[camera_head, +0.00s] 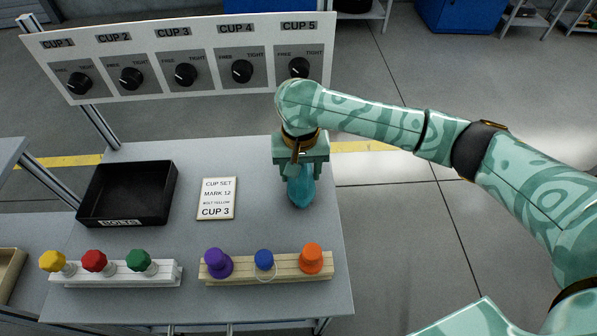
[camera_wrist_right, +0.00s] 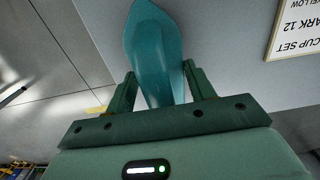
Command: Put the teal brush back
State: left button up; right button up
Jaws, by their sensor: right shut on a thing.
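The teal brush (camera_head: 300,188) is a rounded, pointed teal piece below my right gripper (camera_head: 301,166), over the right part of the grey table (camera_head: 270,228). In the right wrist view the brush (camera_wrist_right: 153,45) lies between the two fingers of the right gripper (camera_wrist_right: 160,80), which is shut on it. Its tapered end points away from the gripper. I cannot tell whether the brush touches the table. My left gripper is not in view.
A wooden block (camera_head: 288,267) holds purple, blue and orange pieces at the front. A white rack (camera_head: 115,275) holds yellow, red and green knobs. A black BOLTS tray (camera_head: 127,195), a CUP 3 card (camera_head: 217,199) and a dial panel (camera_head: 210,75) stand left and behind.

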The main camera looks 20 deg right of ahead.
jog(key=shift+s+r, duration=0.1)
jog(key=shift+r, duration=0.1)
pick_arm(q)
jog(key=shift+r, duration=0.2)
pick_arm(e)
jog(key=o, duration=1)
jog(key=shift+f, duration=0.15)
notch_tip(320, 180, up, 12)
jog(key=p, duration=0.9)
jog(key=shift+r, duration=0.2)
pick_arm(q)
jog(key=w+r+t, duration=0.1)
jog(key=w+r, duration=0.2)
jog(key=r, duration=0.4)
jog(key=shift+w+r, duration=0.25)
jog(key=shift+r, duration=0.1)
pick_arm(e)
jog(key=shift+f, duration=0.15)
